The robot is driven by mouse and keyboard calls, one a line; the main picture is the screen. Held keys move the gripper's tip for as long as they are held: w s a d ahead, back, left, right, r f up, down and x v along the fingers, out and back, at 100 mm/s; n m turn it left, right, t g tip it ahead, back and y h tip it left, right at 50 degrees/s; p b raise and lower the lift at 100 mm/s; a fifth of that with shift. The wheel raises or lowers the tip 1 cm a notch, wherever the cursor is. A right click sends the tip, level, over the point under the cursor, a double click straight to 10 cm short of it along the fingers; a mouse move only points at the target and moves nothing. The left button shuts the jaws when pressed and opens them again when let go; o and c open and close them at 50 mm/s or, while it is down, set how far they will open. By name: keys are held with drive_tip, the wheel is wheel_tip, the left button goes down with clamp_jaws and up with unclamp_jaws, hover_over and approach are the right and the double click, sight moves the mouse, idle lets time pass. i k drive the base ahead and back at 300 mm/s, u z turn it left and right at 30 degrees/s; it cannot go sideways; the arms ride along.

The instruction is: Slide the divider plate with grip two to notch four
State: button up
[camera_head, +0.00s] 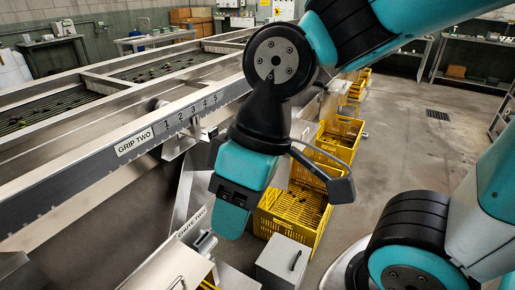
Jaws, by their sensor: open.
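A long metal rail (75,185) runs from the lower left to the upper middle, with a notched lower edge. It carries a white label reading GRIP TWO (134,142) and a scale of numbers 1 to 5 (191,112). A bright metal piece (178,143) hangs at the rail below about number 1. It may be the divider plate's grip; I cannot tell for sure. A grey sheet (183,190) slants down below it. My gripper (278,170) is open and empty, to the right of the rail and apart from it. My gripper and wrist hide the area behind them.
Yellow crates (286,222) stand in a row on the floor along the machine. A metal chute with a second label (190,224) and a grey box with a handle (287,262) are at the bottom. The roller bed (45,108) lies behind the rail. Open floor (415,130) is right.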

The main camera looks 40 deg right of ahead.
sight(172, 152)
drive_tip(key=z, duration=0.85)
drive_tip(key=i, duration=0.6)
drive_tip(key=u, duration=0.95)
